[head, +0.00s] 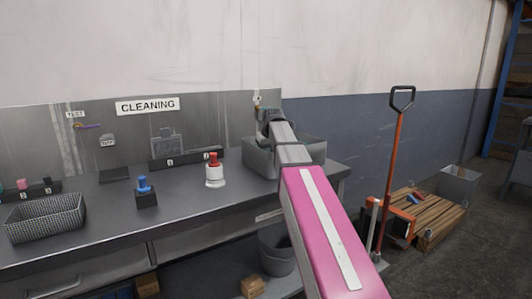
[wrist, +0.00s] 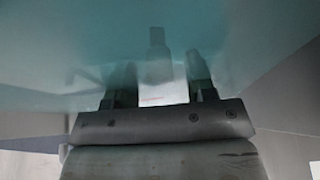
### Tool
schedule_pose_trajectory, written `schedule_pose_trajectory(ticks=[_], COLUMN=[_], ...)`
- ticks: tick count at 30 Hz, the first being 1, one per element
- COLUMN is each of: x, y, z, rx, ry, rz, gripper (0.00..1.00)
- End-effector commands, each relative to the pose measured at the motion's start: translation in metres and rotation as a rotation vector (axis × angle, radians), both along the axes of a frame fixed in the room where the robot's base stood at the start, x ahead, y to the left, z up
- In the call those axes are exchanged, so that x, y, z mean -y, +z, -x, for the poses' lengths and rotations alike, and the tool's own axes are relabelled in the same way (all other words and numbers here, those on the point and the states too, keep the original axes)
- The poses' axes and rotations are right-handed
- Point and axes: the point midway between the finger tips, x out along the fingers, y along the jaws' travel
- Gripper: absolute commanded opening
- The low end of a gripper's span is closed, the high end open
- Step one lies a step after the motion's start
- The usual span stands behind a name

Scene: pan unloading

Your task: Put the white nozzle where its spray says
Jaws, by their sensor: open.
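My gripper (wrist: 157,90) is open in the wrist view, with its two dark fingers apart over a teal surface. In the head view my arm reaches into the grey tub at the bench's right end, and the fingers are hidden there. A pale piece with a faint reddish mark (wrist: 152,101) shows between the fingers. A grey, bottle-like shape (wrist: 157,42) shows just beyond; I cannot tell whether either is the white nozzle. A red nozzle (head: 213,160) sits on a white bottle (head: 215,178). A blue nozzle (head: 144,184) sits on a dark block (head: 147,200).
The grey tub (head: 262,162) has raised walls around my gripper. A wire basket (head: 46,218) stands at the left by a black rack (head: 20,194). The bench (head: 110,240) is clear in front.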

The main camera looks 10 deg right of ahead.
Motion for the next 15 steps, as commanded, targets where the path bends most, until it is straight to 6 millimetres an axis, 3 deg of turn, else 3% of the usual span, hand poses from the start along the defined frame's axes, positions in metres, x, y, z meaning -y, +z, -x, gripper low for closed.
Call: schedule_pose_trajectory(ticks=[5,15], x=[0.001,0.006], y=[0.009,0.06], z=[0.003,0.023], rx=[0.002,0.003], ry=[0.0,0.0], rz=[0.0,-0.001], gripper=[0.5,0.5])
